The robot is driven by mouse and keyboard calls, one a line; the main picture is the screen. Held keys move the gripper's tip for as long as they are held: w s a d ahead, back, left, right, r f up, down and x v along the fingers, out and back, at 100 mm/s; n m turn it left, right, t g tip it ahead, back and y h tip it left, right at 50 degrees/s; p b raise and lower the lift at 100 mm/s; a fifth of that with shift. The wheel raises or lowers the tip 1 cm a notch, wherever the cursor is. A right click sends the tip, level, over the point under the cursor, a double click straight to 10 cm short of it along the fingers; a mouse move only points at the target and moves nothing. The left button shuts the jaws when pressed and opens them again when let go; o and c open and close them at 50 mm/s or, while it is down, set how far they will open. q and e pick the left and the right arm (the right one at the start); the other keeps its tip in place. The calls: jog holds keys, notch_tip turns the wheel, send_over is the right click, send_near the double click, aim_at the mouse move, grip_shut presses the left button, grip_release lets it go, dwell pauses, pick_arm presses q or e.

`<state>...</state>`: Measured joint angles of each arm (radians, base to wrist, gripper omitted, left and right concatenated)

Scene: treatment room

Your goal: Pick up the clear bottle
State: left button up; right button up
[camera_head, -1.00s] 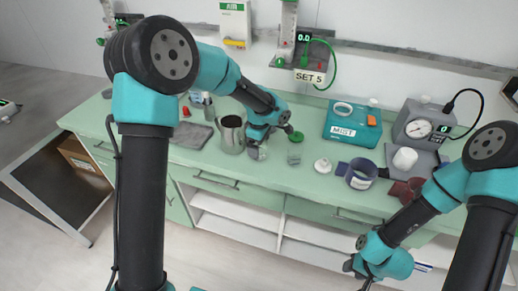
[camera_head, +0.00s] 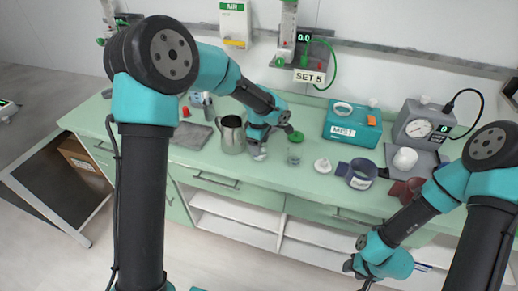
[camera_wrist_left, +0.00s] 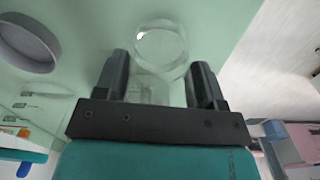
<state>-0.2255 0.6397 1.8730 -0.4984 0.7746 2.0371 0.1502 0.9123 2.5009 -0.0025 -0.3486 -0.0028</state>
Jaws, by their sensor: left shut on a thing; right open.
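The clear bottle (camera_wrist_left: 160,48) shows in the left wrist view as a transparent round shape between the two fingers of my left gripper (camera_wrist_left: 160,76), which is shut on it. In the head view, my left gripper (camera_head: 261,145) is over the green counter (camera_head: 240,172), and the bottle (camera_head: 259,154) shows only as a small clear shape under it. Whether its base touches the counter cannot be told. My right gripper (camera_head: 362,275) is open and empty, low in front of the counter on the right.
A steel jug (camera_head: 231,134) stands just left of my left gripper. A clear beaker (camera_head: 294,158), a white lid-like piece (camera_head: 322,165) and a dark blue cuff (camera_head: 359,174) are to the right. A teal MIST box (camera_head: 352,124) stands behind, with a gauge unit (camera_head: 420,128) beyond it.

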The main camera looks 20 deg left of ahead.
pick_arm(q)
jog(key=shift+r, duration=0.3)
jog(key=shift+r, duration=1.3)
jog(key=shift+s+r, duration=0.2)
jog(key=s+d+r, duration=0.1)
jog(key=s+d, duration=0.3)
jog(key=s, duration=1)
jog(key=shift+s+d+r, duration=0.2)
jog(key=shift+s, duration=0.2)
jog(key=shift+s, duration=0.1)
